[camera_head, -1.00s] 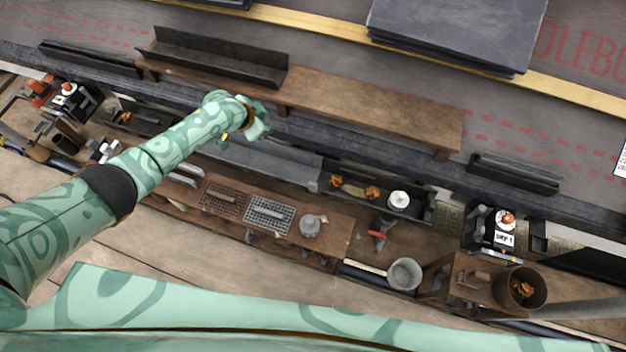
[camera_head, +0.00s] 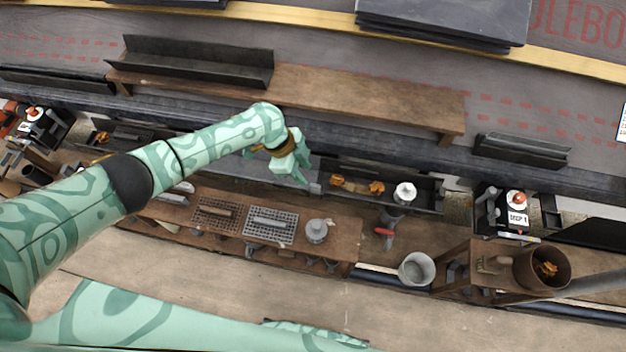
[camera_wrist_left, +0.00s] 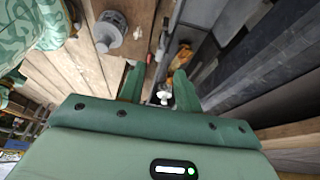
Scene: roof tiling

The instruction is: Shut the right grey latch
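My left gripper (camera_head: 302,180) reaches in from the left, above the left end of a dark trough (camera_head: 425,208). In the left wrist view its two green fingers (camera_wrist_left: 158,90) stand apart with nothing held between them. A small grey piece (camera_head: 315,188) sits by that trough end, close to the fingertips; I cannot tell whether it is the right grey latch or how it is set. A long grey lid-like panel (camera_head: 232,157) lies left of it, partly behind my arm. My right gripper is out of view.
The trough holds orange-brown pieces (camera_head: 375,187) and a white-topped can (camera_head: 404,193). A wooden bench (camera_head: 345,240) carries metal grates (camera_head: 270,226) and a grey pot (camera_head: 316,231). A red-handled tool (camera_head: 386,233) and a bucket (camera_head: 416,269) stand right. A raised wooden shelf (camera_head: 380,108) lies behind.

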